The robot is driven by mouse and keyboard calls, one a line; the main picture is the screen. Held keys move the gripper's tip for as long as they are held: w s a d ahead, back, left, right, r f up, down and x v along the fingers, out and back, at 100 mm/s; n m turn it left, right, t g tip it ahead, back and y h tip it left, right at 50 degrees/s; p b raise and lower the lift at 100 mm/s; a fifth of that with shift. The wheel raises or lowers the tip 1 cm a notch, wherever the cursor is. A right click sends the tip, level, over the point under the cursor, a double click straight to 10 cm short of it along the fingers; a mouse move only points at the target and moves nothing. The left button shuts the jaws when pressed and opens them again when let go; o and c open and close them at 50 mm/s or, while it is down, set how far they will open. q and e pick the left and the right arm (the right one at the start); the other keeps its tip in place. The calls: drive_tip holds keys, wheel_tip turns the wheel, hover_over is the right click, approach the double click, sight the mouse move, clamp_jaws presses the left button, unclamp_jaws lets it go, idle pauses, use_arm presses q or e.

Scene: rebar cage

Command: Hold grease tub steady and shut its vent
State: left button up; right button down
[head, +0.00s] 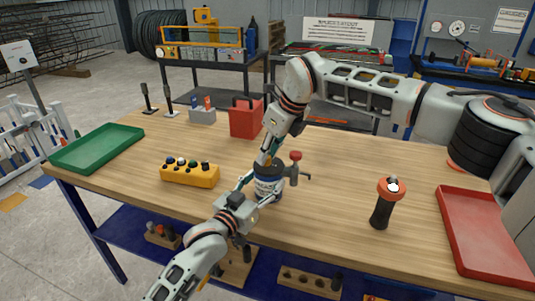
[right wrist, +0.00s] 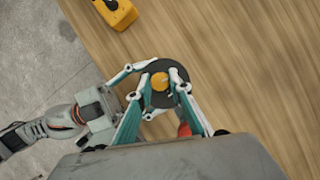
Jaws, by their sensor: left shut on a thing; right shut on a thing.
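The grease tub (head: 268,188) stands upright near the table's front edge, with a dark lid and a white-and-blue label. My left gripper (head: 262,192) comes in from the front left, its fingers shut around the tub's sides. My right gripper (head: 269,160) reaches down from above and is shut on the vent, an orange round cap (right wrist: 160,82) on the lid. The right fingers hide part of the lid, so I cannot tell how far the vent is turned. A tap with a red knob (head: 295,157) shows at the tub's right; whether it is attached is unclear.
A yellow button box (head: 190,177) and green tray (head: 97,149) are on the left, a red box (head: 246,120) behind. A dark cylinder with an orange top (head: 384,208) and red tray (head: 486,236) are on the right. Bare wood lies between.

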drive_tip(key=shift+d+n+g, duration=0.1)
drive_tip(key=shift+n+g, duration=0.3)
drive_tip(key=shift+n, duration=0.6)
drive_tip(key=c, duration=1.8)
unclamp_jaws()
drive_tip(key=v, duration=1.2)
drive_tip(key=shift+d, duration=0.15)
use_arm(q)
drive_tip(key=o, duration=1.8)
